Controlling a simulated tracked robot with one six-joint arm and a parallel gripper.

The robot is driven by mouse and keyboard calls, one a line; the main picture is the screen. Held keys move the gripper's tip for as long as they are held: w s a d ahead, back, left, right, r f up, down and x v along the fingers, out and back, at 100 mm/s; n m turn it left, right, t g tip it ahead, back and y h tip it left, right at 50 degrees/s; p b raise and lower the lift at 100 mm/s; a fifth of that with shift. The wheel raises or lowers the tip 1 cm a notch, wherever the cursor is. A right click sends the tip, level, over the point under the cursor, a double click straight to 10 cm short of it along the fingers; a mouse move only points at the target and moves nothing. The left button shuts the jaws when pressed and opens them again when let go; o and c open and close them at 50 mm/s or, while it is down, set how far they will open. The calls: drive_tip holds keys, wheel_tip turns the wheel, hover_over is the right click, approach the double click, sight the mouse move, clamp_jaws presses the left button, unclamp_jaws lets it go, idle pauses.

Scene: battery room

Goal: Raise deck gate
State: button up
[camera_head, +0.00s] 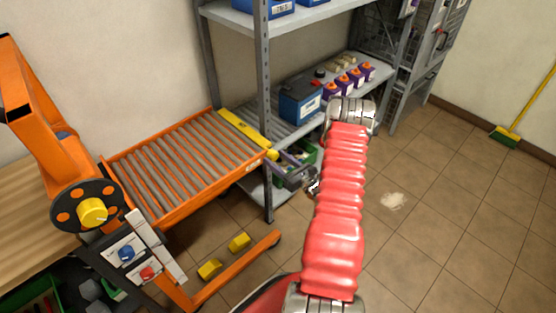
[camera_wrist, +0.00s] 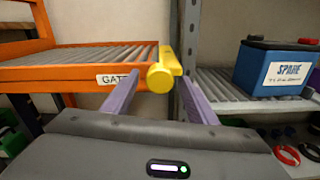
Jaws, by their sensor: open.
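The deck gate is a yellow bar (camera_head: 240,130) lying across the right end of the orange roller deck (camera_head: 163,212). Its round yellow knob (camera_head: 272,155) sticks out at the bar's near end. My gripper (camera_head: 288,163) is by the knob. In the wrist view my open gripper (camera_wrist: 159,84) has one purple finger on each side of the knob, with gaps visible. I cannot tell how far the fingertips reach along it.
A grey shelf rack (camera_head: 265,100) stands right behind the gate, its post close to my fingers. A blue battery marked SPARE (camera_wrist: 276,68) sits on its shelf. Yellow blocks (camera_head: 209,269) lie on the floor below the deck. The tiled floor at right is mostly clear.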

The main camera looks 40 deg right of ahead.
drive_tip(key=shift+c, duration=0.7)
drive_tip(key=c, duration=0.9)
drive_tip(key=shift+d, duration=0.1)
